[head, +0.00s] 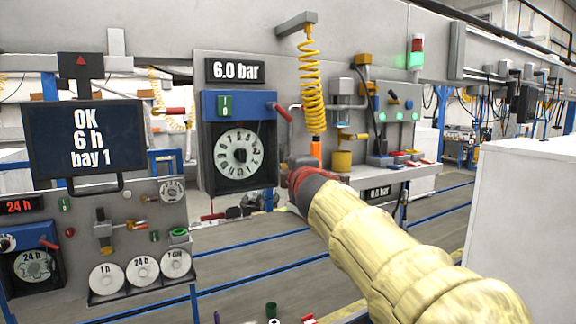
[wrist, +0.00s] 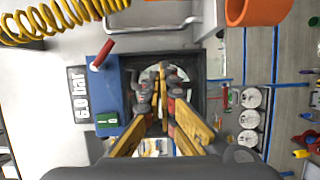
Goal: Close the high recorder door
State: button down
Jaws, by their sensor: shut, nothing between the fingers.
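The high recorder hangs below the 6.0 bar display and has a blue upper part (head: 240,104) and a white round dial (head: 238,153) in a dark square frame. A red-tipped lever (head: 279,112) sticks out at its upper right. My gripper (head: 288,171) is beside the recorder's lower right edge in the head view. In the wrist view, my gripper (wrist: 163,75) is shut and empty in front of the dial (wrist: 153,77), which it partly hides. The recorder's door panel is not clearly distinguishable, so I cannot tell its angle or whether my fingers touch it.
A yellow coiled hose (head: 312,85) with an orange end hangs right of the recorder. A shelf with a yellow cup (head: 341,161) is farther right. A lower panel with a second recorder (head: 35,265) stands at left. A white cabinet (head: 525,220) fills the right side.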

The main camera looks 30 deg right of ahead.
jog(key=w+d+n+y+p, duration=0.1)
jog(key=w+d+p, duration=0.2)
jog(key=w+d, duration=0.4)
jog(key=shift+w+d+t+p, duration=0.25)
jog(key=shift+w+t+p, duration=0.1)
jog(key=shift+w, duration=1)
jog(key=shift+f, duration=0.1)
dwell(0.4)
